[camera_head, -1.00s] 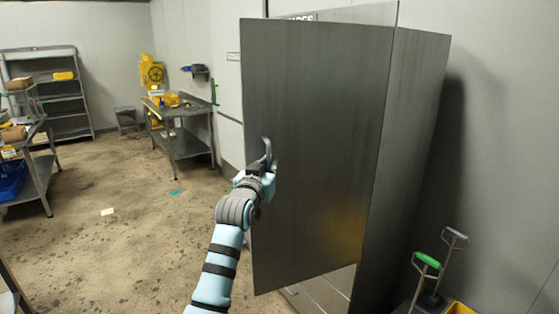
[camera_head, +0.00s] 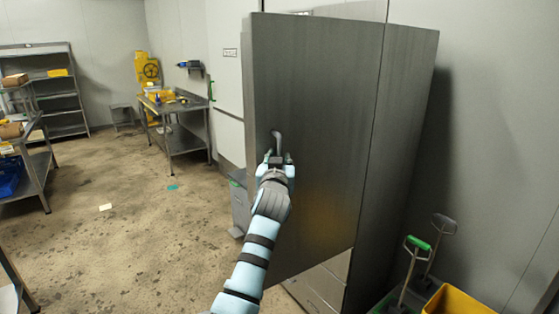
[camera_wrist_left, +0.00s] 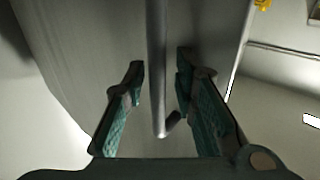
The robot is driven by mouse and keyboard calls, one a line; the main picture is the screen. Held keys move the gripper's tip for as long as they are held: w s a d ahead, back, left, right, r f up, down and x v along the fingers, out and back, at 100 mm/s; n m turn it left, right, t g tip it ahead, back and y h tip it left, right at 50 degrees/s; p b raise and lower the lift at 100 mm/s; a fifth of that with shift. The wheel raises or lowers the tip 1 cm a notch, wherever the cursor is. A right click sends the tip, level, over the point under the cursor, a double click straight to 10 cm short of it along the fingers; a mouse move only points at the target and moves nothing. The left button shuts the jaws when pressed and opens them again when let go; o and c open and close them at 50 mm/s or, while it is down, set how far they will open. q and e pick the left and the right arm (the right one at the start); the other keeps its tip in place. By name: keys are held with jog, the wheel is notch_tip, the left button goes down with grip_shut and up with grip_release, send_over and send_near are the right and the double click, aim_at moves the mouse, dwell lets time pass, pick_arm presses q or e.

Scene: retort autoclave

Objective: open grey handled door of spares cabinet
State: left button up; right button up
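The grey door (camera_head: 325,110) of the tall spares cabinet (camera_head: 400,150) stands ajar, its free edge at the left swung out toward me. Its handle (camera_head: 276,140) is a vertical grey bar near that free edge. My left gripper (camera_head: 275,157) is at the handle in the head view. In the left wrist view the handle bar (camera_wrist_left: 156,70) runs between the fingers of the left gripper (camera_wrist_left: 162,90). The fingers are apart, with a gap visible on each side of the bar. The cabinet's inside is hidden behind the door. My right gripper is not in view.
Grey drawers (camera_head: 320,285) show below the door. A grey bin (camera_head: 240,205) stands just left of it. A yellow container (camera_head: 455,302) and a green-handled tool (camera_head: 417,243) stand at the right. A steel table (camera_head: 180,138) is farther back. The floor at left is largely clear.

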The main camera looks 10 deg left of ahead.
pick_arm(q)
jog(key=shift+s+d, duration=0.1)
jog(key=s+d, duration=0.1)
jog(key=s, duration=0.6)
jog(key=shift+s, duration=0.25)
jog(key=shift+d+r, duration=0.1)
jog(key=shift+r, duration=0.05)
